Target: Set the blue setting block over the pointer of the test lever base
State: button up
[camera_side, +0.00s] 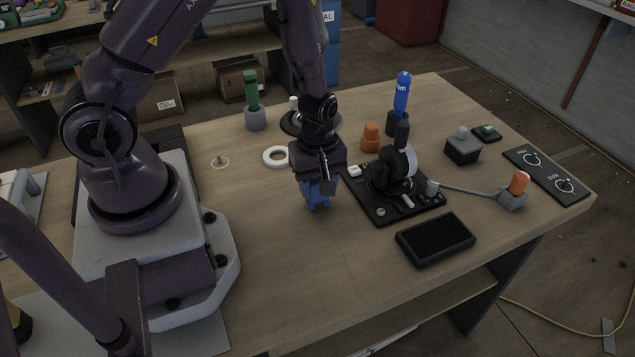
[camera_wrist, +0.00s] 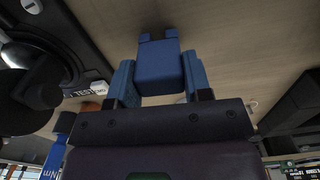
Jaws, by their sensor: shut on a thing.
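My gripper (camera_side: 318,184) points down and is shut on the blue setting block (camera_side: 317,197), above the wooden table and left of the test lever base. In the wrist view the block (camera_wrist: 160,70) sits between the two blue fingers, with two prongs at its far end. The test lever base (camera_side: 423,205) is a black plate with a dark round housing, a pale disc and an upright black-handled lever (camera_side: 401,136). Part of the dark base (camera_wrist: 85,62), with a white label, shows at the left of the wrist view. I cannot make out the pointer clearly.
A white ring (camera_side: 272,157) lies left of my gripper. An orange knob (camera_side: 371,137) and a blue-handled tool (camera_side: 402,94) stand behind the lever base. A black tray (camera_side: 436,240) lies in front of it.

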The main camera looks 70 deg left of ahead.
jog(key=shift+r, duration=3.3)
jog(key=shift+s+d+m, duration=0.1)
jog(key=shift+s+m, duration=0.05)
jog(key=shift+m, duration=0.95)
jog(key=shift+d+r+m, duration=0.2)
jog(key=shift+r+m, duration=0.05)
jog(key=shift+m, duration=0.85)
jog(key=w+d+r+m, duration=0.3)
jog(key=w+r+m, duration=0.3)
jog(key=m, duration=0.6)
notch_tip(320, 180, up, 2)
jog(key=shift+w+m, duration=0.2)
jog(key=shift+m, duration=0.2)
jog(key=shift+d, duration=0.1)
